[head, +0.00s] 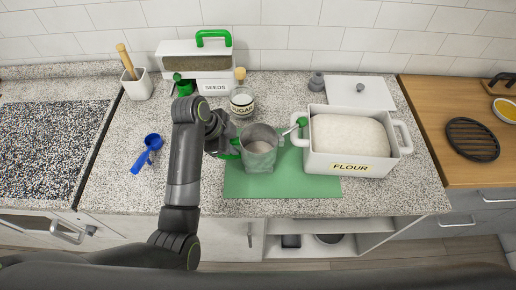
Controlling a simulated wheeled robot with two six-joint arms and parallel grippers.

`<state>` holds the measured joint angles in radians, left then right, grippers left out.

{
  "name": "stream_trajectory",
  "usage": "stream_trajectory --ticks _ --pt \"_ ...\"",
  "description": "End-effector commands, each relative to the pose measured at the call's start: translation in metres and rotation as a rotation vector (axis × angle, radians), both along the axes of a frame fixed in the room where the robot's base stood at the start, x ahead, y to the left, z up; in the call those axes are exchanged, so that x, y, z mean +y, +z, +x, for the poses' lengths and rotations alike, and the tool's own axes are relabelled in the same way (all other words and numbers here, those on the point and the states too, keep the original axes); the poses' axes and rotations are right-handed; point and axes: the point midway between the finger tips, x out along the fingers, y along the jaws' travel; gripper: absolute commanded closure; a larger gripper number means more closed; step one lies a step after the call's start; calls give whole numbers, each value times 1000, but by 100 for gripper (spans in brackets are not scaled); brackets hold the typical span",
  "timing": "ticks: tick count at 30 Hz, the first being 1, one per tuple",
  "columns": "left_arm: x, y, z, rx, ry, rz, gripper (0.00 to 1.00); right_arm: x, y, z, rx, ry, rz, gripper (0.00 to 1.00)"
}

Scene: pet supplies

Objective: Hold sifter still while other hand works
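The sifter (262,157) is a metal cup with a green side handle (230,155). It stands upright on the green mat (300,187), and pale material shows inside it. My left gripper (226,146) is at the handle on the sifter's left side. The wrist and small picture size hide whether its fingers are closed on the handle. The white flour container (350,167), labelled FLOUR, stands just right of the sifter, full of pale flour (348,135). A green-handled tool (300,122) rests at its left rim. My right gripper is out of view.
A sugar jar (242,103) and a white seeds bin (212,84) stand behind my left arm. A blue scoop (147,153) lies at left. A white lid (347,91) lies behind the flour container. The counter's front left is mostly clear.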

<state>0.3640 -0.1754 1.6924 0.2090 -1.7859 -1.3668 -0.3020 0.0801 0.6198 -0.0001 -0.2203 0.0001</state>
Motion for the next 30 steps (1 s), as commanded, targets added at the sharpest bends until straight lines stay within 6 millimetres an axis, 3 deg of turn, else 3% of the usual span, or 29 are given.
stream_trajectory --ticks 4,30 --pt "0 0 0 1 0 0 100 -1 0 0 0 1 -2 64" --pt "0 -4 -1 4 0 1 100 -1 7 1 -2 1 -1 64"
